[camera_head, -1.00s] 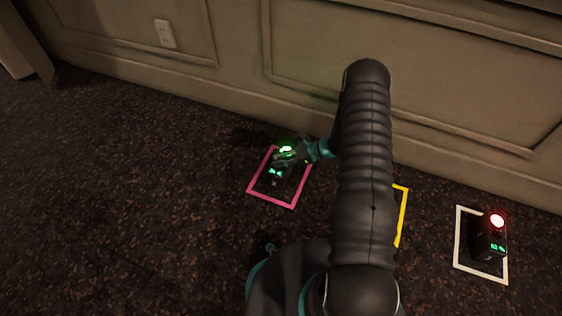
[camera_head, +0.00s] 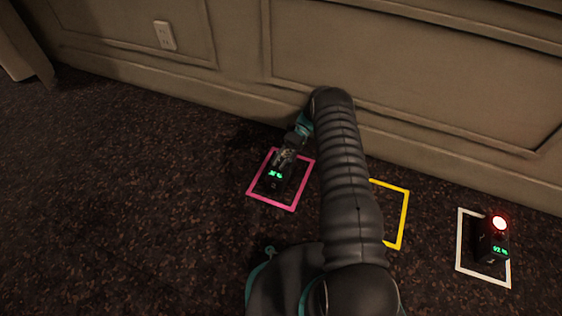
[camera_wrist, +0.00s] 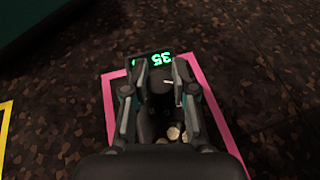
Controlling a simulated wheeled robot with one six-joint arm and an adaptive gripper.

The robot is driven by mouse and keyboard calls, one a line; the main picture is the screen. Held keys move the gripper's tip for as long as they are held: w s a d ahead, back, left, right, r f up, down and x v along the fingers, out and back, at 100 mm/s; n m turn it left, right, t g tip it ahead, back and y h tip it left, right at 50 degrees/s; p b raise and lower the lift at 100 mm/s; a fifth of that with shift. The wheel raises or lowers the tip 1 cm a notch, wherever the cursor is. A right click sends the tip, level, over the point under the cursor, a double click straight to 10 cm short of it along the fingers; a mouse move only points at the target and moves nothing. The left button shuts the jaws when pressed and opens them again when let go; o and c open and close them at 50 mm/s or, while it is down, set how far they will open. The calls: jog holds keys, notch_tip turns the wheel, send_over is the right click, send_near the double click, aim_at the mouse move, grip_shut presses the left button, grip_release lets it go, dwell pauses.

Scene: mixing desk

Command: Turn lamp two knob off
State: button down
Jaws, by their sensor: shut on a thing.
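A small black lamp box (camera_head: 272,182) with a green lit display stands inside a pink square outline (camera_head: 263,201) on the floor. In the wrist view its display (camera_wrist: 160,60) appears to read 35, turned around. My gripper (camera_head: 283,162) reaches down onto this box from above. In the wrist view my gripper (camera_wrist: 160,77) is shut on a dark round knob (camera_wrist: 159,84), one finger on each side. No green lamp glow shows on the box in the head view; the gripper covers that part. I cannot read which lamp number the box bears.
A second black box (camera_head: 491,252) with a glowing red lamp (camera_head: 499,223) and green display stands inside a white outline (camera_head: 459,240) at right. A yellow outline (camera_head: 405,210) lies partly behind my arm. A panelled wall (camera_head: 400,85) runs behind; the left floor is clear.

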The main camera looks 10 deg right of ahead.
aim_at(281, 161)
jog(key=shift+n+g+h, duration=1.1)
jog(key=shift+n+h, duration=0.1)
jog(key=shift+n, duration=0.4)
jog(key=c, duration=0.9)
grip_release()
jog(key=shift+h, duration=0.3)
jog(key=shift+r, duration=0.15)
notch_tip(281, 161, up, 10)
jog(key=shift+f, duration=0.15)
